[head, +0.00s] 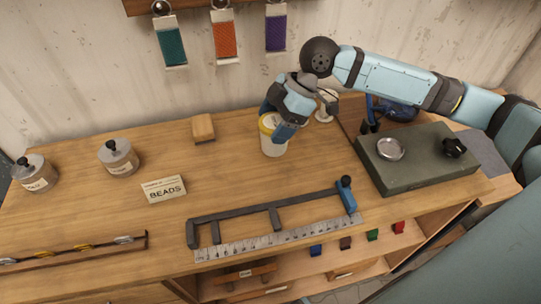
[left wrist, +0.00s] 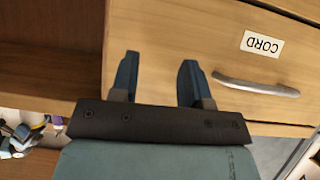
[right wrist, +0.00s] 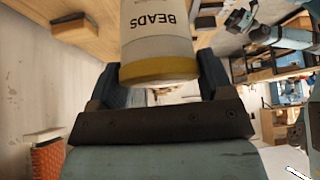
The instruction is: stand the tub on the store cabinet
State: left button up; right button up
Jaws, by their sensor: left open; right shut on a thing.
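The tub (head: 273,146) is pale with a yellow band near its top and is over the workbench in the head view. My right gripper (head: 278,121) is shut on its upper part from above. In the right wrist view the tub (right wrist: 157,35) sits between the two fingers, with the word BEADS on its side. I cannot tell whether its base touches the bench. My left gripper (left wrist: 158,65) is open and empty before a wooden drawer front (left wrist: 180,45) labelled CORD. I cannot tell whether that drawer belongs to the store cabinet.
A BEADS card (head: 163,189), a wooden block (head: 203,128) and two lidded jars (head: 118,158) stand left of the tub. A green slab (head: 415,170) with a metal dish (head: 390,149) is at right. A blue-handled frame (head: 265,212) and a ruler (head: 275,239) lie in front.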

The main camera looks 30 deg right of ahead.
notch_tip(320, 180, down, 6)
jog(key=shift+f, duration=2.45)
jog(key=shift+f, duration=0.1)
jog(key=o, duration=1.1)
jog(key=shift+c, duration=0.2)
pick_arm(q)
jog(key=shift+f, duration=0.15)
pick_arm(e)
jog(key=shift+d+r, duration=0.15)
jog(key=shift+r, duration=0.2)
pick_arm(q)
jog(key=shift+f, duration=0.1)
pick_arm(e)
jog(key=v, duration=1.1)
jog(key=shift+r, duration=0.2)
